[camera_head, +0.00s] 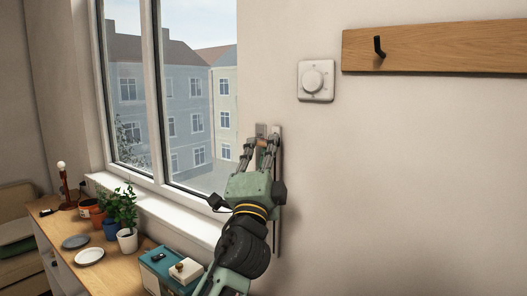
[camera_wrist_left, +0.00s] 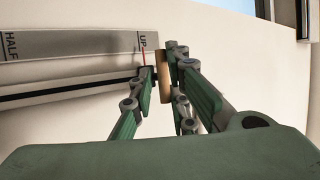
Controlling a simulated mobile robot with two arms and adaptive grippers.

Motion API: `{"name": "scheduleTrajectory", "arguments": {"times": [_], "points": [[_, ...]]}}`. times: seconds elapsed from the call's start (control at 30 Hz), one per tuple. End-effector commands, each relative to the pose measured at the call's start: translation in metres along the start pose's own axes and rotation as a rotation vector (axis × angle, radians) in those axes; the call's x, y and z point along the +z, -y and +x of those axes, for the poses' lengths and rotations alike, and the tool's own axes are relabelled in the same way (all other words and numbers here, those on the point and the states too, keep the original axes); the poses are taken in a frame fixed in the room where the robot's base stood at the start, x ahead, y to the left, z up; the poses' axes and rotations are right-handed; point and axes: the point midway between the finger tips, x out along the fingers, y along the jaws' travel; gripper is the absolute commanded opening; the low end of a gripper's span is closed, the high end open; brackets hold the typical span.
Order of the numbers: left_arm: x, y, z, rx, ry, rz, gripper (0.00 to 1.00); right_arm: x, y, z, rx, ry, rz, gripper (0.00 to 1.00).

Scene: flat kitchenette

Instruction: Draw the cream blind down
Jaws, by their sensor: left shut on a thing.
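My left gripper (camera_head: 261,145) reaches up to the wall just right of the window (camera_head: 182,95). It is shut on a small tan wooden handle (camera_wrist_left: 164,85), which stands out from a dark slot (camera_wrist_left: 60,92) in the wall. A grey scale plate (camera_wrist_left: 85,45) beside the slot reads UP and HALF. A red pointer (camera_wrist_left: 144,55) and the handle are at the UP end. The slot runs down the wall below the gripper in the head view. No cream blind shows over the visible glass. My right gripper is in neither view.
A white dial (camera_head: 316,81) and a wooden rail (camera_head: 440,47) with a black hook are on the wall to the right. Below the window, a wooden counter (camera_head: 60,235) holds potted plants (camera_head: 121,207), plates (camera_head: 89,256) and a teal box (camera_head: 160,272).

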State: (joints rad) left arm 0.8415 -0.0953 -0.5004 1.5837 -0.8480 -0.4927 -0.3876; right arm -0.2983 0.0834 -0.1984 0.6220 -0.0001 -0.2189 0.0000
Motion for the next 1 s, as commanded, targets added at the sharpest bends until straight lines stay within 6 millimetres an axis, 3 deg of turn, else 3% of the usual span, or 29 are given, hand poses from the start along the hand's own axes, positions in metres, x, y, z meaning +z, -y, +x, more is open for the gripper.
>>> {"name": "scheduleTrajectory", "arguments": {"times": [0.27, 0.8, 1.0], "points": [[0.005, -0.022, -0.014, 0.002, -0.001, -0.008, 0.00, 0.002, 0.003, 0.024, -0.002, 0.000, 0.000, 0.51], [0.025, -0.102, -0.063, 0.002, -0.001, -0.009, 0.00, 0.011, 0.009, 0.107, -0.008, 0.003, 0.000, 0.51], [0.027, -0.111, -0.068, 0.002, -0.001, -0.009, 0.00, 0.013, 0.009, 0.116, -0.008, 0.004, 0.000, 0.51]]}}
